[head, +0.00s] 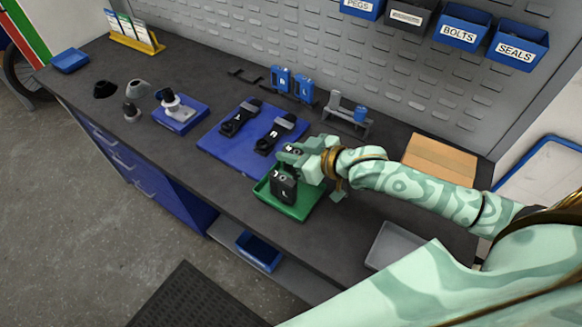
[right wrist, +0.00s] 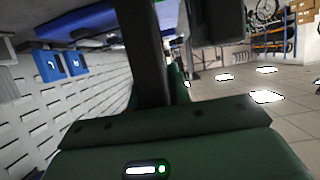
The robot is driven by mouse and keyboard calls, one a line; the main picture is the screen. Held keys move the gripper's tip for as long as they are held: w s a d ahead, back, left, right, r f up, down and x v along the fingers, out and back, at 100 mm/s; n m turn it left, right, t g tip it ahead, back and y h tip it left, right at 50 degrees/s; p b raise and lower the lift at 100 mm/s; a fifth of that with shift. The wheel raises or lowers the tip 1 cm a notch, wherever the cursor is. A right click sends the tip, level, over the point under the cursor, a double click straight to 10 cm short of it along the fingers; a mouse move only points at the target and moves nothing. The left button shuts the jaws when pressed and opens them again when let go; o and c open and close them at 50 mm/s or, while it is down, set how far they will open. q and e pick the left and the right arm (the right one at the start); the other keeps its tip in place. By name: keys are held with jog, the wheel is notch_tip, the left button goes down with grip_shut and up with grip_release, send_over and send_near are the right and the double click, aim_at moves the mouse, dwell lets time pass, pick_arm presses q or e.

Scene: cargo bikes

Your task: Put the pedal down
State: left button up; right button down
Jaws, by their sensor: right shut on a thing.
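A black pedal (head: 284,189) with a light letter mark hangs at my right gripper (head: 292,164) in the head view. The gripper is shut on its upper end. The pedal is over the green tray (head: 305,209) at the bench's front edge; I cannot tell whether it touches the tray floor. Two black parts with light letter marks, one on the left (head: 238,118) and one on the right (head: 275,134), lie on the blue mat (head: 219,150) behind the tray. In the right wrist view, dark shapes close to the camera hide the grip. My left gripper is not in view.
Left of the mat, a grey part stands on a small blue tray (head: 189,125). Small blue holders (head: 281,80) and a grey stand (head: 347,117) are behind the mat. A cardboard box (head: 440,158) and a grey bin (head: 388,246) are on the right.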

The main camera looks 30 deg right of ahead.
notch_tip(320, 180, down, 4)
jog(key=shift+r+b, duration=0.1)
jog(key=shift+b, duration=0.5)
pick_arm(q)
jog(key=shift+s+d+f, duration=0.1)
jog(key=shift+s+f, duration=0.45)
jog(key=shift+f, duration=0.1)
pick_arm(e)
jog(key=shift+r, duration=0.1)
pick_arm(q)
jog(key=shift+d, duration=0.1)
pick_arm(e)
jog(key=c, duration=1.3)
grip_release()
